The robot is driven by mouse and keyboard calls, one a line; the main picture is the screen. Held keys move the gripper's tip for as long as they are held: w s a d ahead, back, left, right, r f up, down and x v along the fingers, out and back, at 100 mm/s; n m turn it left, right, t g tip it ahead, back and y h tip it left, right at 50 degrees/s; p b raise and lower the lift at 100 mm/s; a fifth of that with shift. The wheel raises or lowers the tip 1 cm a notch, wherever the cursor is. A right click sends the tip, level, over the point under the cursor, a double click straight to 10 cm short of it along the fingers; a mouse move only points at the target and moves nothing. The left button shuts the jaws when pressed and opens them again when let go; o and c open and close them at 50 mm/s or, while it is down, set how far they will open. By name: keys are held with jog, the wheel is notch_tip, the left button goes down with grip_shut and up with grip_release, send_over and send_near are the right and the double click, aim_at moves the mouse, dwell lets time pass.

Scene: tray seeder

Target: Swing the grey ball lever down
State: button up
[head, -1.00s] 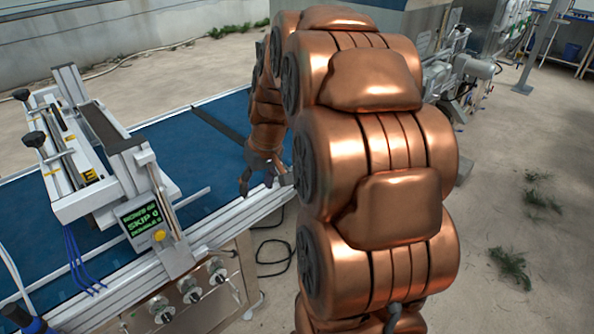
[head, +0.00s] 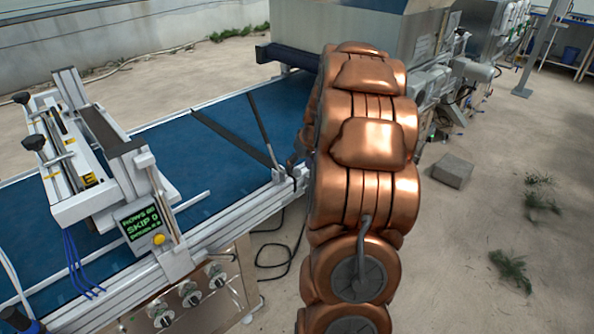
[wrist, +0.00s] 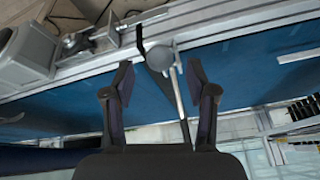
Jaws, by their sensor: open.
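The grey ball (wrist: 160,57) of the lever shows in the wrist view, near the conveyor's side rail. A light rod (wrist: 178,95) runs beside it toward my gripper. My gripper (wrist: 157,78) is open, with one dark finger on each side of the ball and rod. I see no clear contact with either finger. In the head view, my gripper (head: 298,152) is a small dark shape at the rail, mostly hidden behind my copper arm. I cannot make out the ball there.
The blue conveyor belt (head: 200,155) has two dark bars across it, one a diagonal bar (head: 232,136). The seeder unit with its SKIP display (head: 143,222) stands at left. A metal housing (head: 330,35) stands at the back. A grey block (head: 452,171) lies on open ground at right.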

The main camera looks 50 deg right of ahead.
aim_at(298, 169)
jog(key=shift+p+x, duration=0.3)
jog(key=shift+x, duration=1.65)
grip_shut()
jog(key=shift+d, duration=0.15)
